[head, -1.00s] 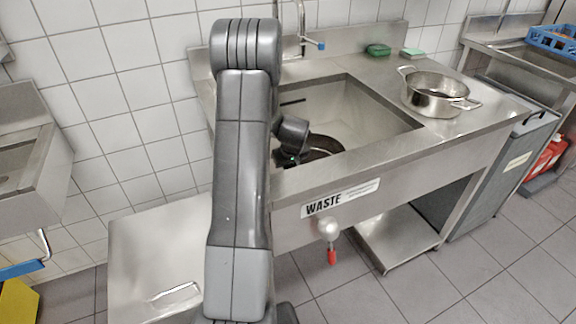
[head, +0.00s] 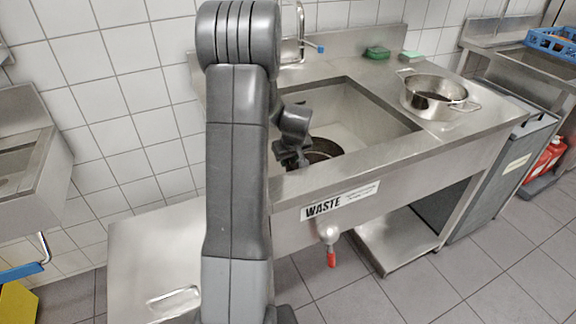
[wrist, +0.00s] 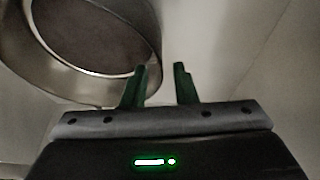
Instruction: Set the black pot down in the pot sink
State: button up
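The black pot (head: 324,149) is inside the sink basin (head: 375,126), partly hidden behind the sink's front edge and my gripper. In the wrist view the pot (wrist: 95,35) fills the upper left, with a dark inside and a greyish, shiny rim. It looks upright on the basin floor. My gripper (head: 290,160) is in the basin at the pot's left side in the head view. In the wrist view my gripper (wrist: 161,67) has its two fingers apart with nothing between them. The left finger overlaps the pot's outer edge; whether it touches cannot be told.
A shiny two-handled steel pot (head: 434,95) stands on the counter right of the basin. A tap (head: 301,40) rises behind the basin. A green sponge (head: 377,53) lies at the back.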

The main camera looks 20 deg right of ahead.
jog(key=v, duration=0.5)
jog(key=shift+s+r, duration=0.1)
jog(key=shift+r, duration=0.2)
jog(key=shift+c, duration=0.5)
dwell(0.8)
